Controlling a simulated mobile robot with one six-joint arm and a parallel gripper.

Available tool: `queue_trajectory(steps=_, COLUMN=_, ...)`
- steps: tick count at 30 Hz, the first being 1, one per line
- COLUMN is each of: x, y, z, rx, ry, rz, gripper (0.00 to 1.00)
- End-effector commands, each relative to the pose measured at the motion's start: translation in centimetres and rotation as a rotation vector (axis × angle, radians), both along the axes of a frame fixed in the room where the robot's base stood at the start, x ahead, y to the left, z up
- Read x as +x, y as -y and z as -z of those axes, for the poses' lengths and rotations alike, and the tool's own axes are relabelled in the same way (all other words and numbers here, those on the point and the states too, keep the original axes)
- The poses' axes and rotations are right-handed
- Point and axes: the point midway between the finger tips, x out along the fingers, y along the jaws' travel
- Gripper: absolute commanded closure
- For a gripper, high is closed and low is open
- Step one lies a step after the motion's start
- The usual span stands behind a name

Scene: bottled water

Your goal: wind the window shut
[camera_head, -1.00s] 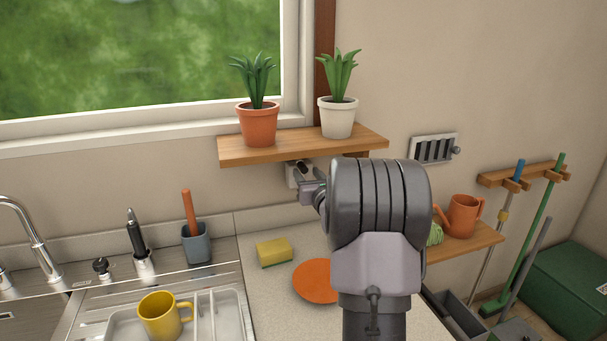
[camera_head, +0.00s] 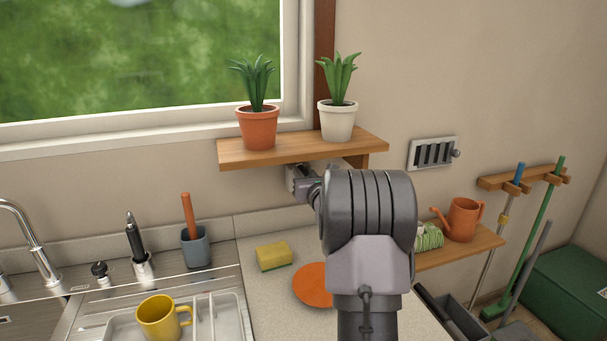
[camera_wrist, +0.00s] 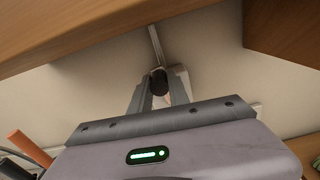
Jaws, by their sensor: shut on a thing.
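The window (camera_head: 140,60) fills the upper left of the head view. Below the wooden shelf, a pale winder housing (camera_head: 290,178) shows on the wall, partly hidden by my gripper. In the wrist view a dark crank knob (camera_wrist: 159,80) sits between the two fingers of my gripper (camera_wrist: 160,92), in front of the pale winder. A thin pale rod (camera_wrist: 154,42) runs up from it toward the shelf. My gripper (camera_head: 300,184) is shut on the knob just under the shelf; the contact itself is small in the head view.
The wooden shelf (camera_head: 230,153) is close above my gripper and bears a terracotta-potted plant (camera_head: 258,126) and a white-potted plant (camera_head: 338,120). A shelf bracket stands at right (camera_wrist: 288,35). A sponge (camera_head: 273,257) and orange plate (camera_head: 313,285) lie on the counter below.

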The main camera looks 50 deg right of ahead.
Motion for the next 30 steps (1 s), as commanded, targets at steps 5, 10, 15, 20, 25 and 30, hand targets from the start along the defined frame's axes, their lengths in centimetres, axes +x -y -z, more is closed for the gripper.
queue_trajectory(steps=5, x=-0.1, y=0.2, z=-0.3, rx=0.041, ry=0.021, rz=0.001, gripper=1.00)
queue_trajectory(steps=10, x=-0.4, y=0.7, z=-0.5, rx=0.133, ry=0.070, rz=0.002, gripper=1.00)
queue_trajectory(steps=15, x=-0.7, y=1.3, z=-0.6, rx=0.263, ry=0.142, rz=0.001, gripper=1.00)
queue_trajectory(steps=20, x=-1.1, y=1.9, z=-0.4, rx=0.399, ry=0.217, rz=0.003, gripper=1.00)
queue_trajectory(steps=25, x=-1.4, y=2.5, z=-0.1, rx=0.540, ry=0.295, rz=0.002, gripper=1.00)
queue_trajectory(steps=30, x=-1.7, y=3.1, z=0.4, rx=0.682, ry=0.373, rz=0.003, gripper=1.00)
